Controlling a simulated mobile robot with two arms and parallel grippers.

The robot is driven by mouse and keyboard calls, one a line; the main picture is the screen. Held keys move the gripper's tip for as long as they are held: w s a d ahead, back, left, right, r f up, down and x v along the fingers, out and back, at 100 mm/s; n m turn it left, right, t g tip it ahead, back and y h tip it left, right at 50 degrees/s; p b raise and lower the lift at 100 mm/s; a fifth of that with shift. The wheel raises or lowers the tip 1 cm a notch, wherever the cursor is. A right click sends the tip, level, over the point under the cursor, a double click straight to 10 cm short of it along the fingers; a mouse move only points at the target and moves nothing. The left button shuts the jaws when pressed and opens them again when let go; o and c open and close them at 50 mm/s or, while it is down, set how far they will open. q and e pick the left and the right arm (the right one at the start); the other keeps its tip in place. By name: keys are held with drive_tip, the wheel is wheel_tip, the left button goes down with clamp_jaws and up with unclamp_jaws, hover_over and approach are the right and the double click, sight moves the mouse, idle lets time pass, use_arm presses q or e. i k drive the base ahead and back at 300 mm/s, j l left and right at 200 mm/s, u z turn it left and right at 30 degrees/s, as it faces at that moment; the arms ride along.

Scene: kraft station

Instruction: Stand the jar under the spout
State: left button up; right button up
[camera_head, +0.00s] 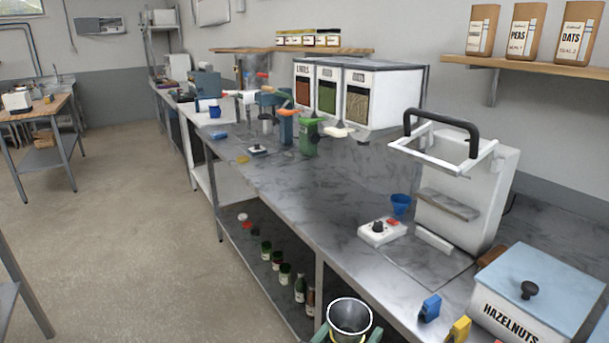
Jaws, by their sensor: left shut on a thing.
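A round open jar (349,316) with a pale rim and dark grey inside shows at the bottom edge. My left gripper (348,335) is shut on it, with greenish fingers on both sides; its lower part is cut off by the picture edge. The jar appears upright, in front of the bench's near edge. A dispenser (397,100) with three bins, one labelled OATS, stands farther back on the bench. Orange (286,126), green (309,138) and cream (338,132) parts stick out below its bins; I cannot tell which is the spout. My right gripper is out of view.
A white machine (478,195) with a black handle stands on the steel bench (340,205), near a blue funnel (401,203) and a switch box (382,232). A HAZELNUTS box (530,300) is front right. Several jars and bottles stand on the lower shelf (245,258).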

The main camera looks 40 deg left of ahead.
sight(310, 176)
drive_tip(key=i+j, duration=0.1)
drive_tip(key=j, duration=0.3)
drive_tip(key=i+j, duration=0.15)
drive_tip(key=j, duration=0.25)
drive_tip(key=i+j, duration=0.1)
drive_tip(key=j, duration=0.35)
drive_tip(key=i+j, duration=0.1)
drive_tip(key=j, duration=0.3)
drive_tip(key=i+j, duration=0.15)
drive_tip(key=j, duration=0.25)
drive_tip(key=i+j, duration=0.1)
drive_tip(key=j, duration=0.3)
drive_tip(key=i+j, duration=0.2)
drive_tip(key=i, duration=0.35)
drive_tip(key=l+z, duration=0.05)
